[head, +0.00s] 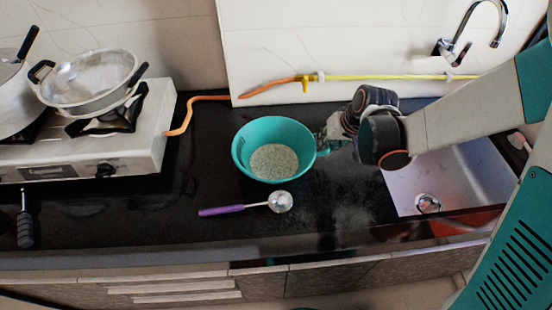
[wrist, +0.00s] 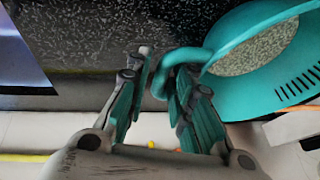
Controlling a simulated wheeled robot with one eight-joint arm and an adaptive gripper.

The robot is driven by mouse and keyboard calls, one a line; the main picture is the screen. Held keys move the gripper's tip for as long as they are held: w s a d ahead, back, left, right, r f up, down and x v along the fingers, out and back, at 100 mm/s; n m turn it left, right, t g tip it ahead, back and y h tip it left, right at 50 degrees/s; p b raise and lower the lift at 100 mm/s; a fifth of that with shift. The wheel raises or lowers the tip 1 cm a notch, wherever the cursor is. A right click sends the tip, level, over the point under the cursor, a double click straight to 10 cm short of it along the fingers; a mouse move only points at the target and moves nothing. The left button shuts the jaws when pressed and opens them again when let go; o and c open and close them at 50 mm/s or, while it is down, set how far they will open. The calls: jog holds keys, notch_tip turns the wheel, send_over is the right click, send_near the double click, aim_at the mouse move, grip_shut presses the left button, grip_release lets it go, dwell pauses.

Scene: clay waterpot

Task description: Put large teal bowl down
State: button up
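The large teal bowl (head: 250,135) is upright over the dark counter, left of my gripper. A pale speckled round area shows in its bottom. The head view does not settle whether its base touches the counter. My gripper (head: 328,142) is at the bowl's right side. In the wrist view, the bowl (wrist: 232,95) is at the right, with its looped handle reaching left. My gripper's two fingers (wrist: 162,75) stand on either side of the loop's outer part, one finger through the loop, closed in on it. The exact contact is partly hidden.
A purple-handled ladle (head: 222,210) lies just in front of the bowl. A stove (head: 140,150) with pans stands at the left. A sink (head: 450,180) is at the right, with a tap (head: 462,45) behind. The counter (head: 205,165) is bare between stove and bowl.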

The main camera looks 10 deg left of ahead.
jog(key=shift+w+a+f, duration=0.2)
jog(key=shift+w+f, duration=0.05)
jog(key=shift+f, duration=0.35)
jog(key=shift+s+d+r, duration=0.1)
jog(key=shift+s+r, duration=0.1)
jog(key=shift+s, duration=0.05)
jog(key=shift+c, duration=0.5)
grip_shut()
jog(key=shift+w, duration=0.1)
jog(key=shift+f, duration=0.1)
